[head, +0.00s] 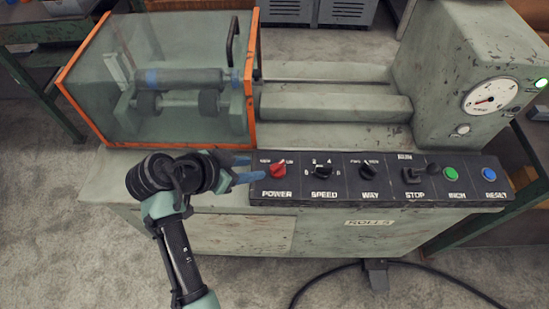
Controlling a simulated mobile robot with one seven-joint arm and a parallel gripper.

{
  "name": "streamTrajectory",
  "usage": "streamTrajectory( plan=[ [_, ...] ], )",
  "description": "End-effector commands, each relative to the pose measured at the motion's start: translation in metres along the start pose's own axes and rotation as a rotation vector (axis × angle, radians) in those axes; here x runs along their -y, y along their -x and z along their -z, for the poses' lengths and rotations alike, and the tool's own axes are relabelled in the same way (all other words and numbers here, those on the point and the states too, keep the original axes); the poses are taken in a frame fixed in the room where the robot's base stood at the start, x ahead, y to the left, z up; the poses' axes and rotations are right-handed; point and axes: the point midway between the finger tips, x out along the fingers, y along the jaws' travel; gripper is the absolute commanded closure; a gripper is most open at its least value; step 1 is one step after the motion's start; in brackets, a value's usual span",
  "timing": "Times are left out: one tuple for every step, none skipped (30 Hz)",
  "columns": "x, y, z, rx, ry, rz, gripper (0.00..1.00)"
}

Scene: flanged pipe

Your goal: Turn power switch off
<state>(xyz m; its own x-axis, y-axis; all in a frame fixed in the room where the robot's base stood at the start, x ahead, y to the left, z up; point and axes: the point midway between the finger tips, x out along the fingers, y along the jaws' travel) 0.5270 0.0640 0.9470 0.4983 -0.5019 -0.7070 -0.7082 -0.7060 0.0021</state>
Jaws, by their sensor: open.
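The power switch (277,167) is a red rotary knob at the left end of the black control panel (300,190), above the label POWER. Its pointer looks tilted, but the exact setting is too small to read. My gripper (248,169) has blue fingers and is open and empty. It is just left of the power switch, pointing right towards it, and appears apart from it. My arm comes up from the bottom of the view.
Right of the power switch are the black SPEED knob (324,166), WAY knob (367,169), STOP lever (418,173), green button (450,173) and blue button (489,174). An orange-framed clear guard (190,60) stands behind my gripper. A gauge (490,97) and lit green lamp (541,83) are at right.

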Motion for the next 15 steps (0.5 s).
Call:
streamTrajectory(
  plan=[
    [-0.001, -0.01, -0.001, 0.003, 0.0, -0.004, 0.55],
    [-0.001, -0.016, 0.0, 0.002, 0.0, -0.003, 0.55],
    [-0.001, -0.025, 0.0, 0.002, 0.0, -0.003, 0.55],
    [-0.001, -0.032, 0.0, 0.003, -0.001, -0.004, 0.55],
    [-0.001, -0.038, 0.0, 0.002, -0.002, -0.003, 0.55],
    [0.0, -0.047, 0.0, 0.002, -0.001, -0.002, 0.55],
    [0.0, -0.054, 0.0, 0.002, -0.001, -0.002, 0.55],
    [-0.001, -0.06, 0.0, 0.003, -0.002, -0.003, 0.55],
    [0.0, -0.068, 0.0, 0.002, -0.002, -0.002, 0.55],
    [0.0, -0.073, 0.0, 0.002, -0.001, -0.001, 0.55],
    [0.0, -0.078, 0.0, 0.002, -0.001, -0.001, 0.55],
    [0.0, -0.085, 0.0, 0.002, -0.001, 0.0, 0.55],
    [0.0, -0.089, 0.0, 0.002, -0.002, 0.0, 0.55],
    [0.0, -0.093, 0.001, 0.001, -0.002, 0.0, 0.55],
    [0.0, -0.097, 0.0, 0.001, -0.001, 0.0, 0.55]
  ],
)
